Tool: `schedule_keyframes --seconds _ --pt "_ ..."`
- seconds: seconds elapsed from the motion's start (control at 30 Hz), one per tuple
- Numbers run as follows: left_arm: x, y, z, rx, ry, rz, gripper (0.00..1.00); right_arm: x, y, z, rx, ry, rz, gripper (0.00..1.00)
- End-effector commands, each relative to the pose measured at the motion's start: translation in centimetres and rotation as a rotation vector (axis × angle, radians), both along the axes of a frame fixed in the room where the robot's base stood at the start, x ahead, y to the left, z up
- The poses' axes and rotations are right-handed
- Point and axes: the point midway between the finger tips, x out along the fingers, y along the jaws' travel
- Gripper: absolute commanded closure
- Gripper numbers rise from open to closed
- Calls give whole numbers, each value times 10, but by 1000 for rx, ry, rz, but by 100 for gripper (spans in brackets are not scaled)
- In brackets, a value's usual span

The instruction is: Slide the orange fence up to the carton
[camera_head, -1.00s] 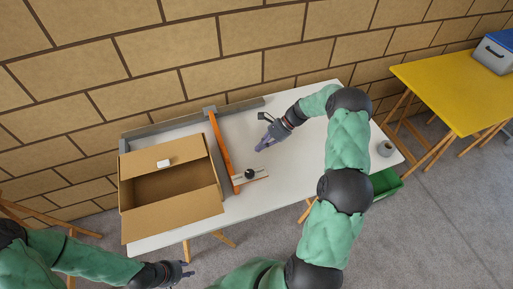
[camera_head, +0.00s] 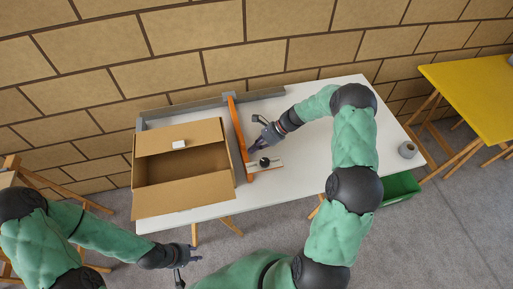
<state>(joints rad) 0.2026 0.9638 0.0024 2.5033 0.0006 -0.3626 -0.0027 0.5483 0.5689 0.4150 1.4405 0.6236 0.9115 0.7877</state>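The orange fence (camera_head: 237,130) is a long upright bar across the white table, just right of the carton, with a narrow gap seeming to lie between them. A small plate with a black knob (camera_head: 264,162) sticks out to the right from its near end. The open cardboard carton (camera_head: 182,198) stands on the table's left part, flaps spread. My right gripper (camera_head: 253,134) is open and empty, close to the fence's right side; I cannot tell whether it touches. My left gripper (camera_head: 190,271) is open and empty, in front of the table's near edge.
A grey rail (camera_head: 185,108) runs along the table's back edge, by the wall. A tape roll (camera_head: 407,150) sits at the right end of the white table (camera_head: 300,185). A green bin (camera_head: 399,188) is below; a yellow table (camera_head: 475,90) stands at right.

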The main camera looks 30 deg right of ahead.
Motion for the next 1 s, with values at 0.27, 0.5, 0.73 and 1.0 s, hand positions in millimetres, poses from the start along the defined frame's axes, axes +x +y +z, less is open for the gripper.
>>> schedule_keyframes --seconds 0.27,0.5,0.73,1.0 --pt "0 0 3 0 0 0 66 2 9 1 1 0 2 100" --pt "0 0 10 0 0 0 66 10 43 2 1 0 1 100" --pt "0 0 9 0 0 0 66 10 43 0 1 0 0 100" --pt "0 0 12 0 0 0 66 7 39 1 0 0 1 100"
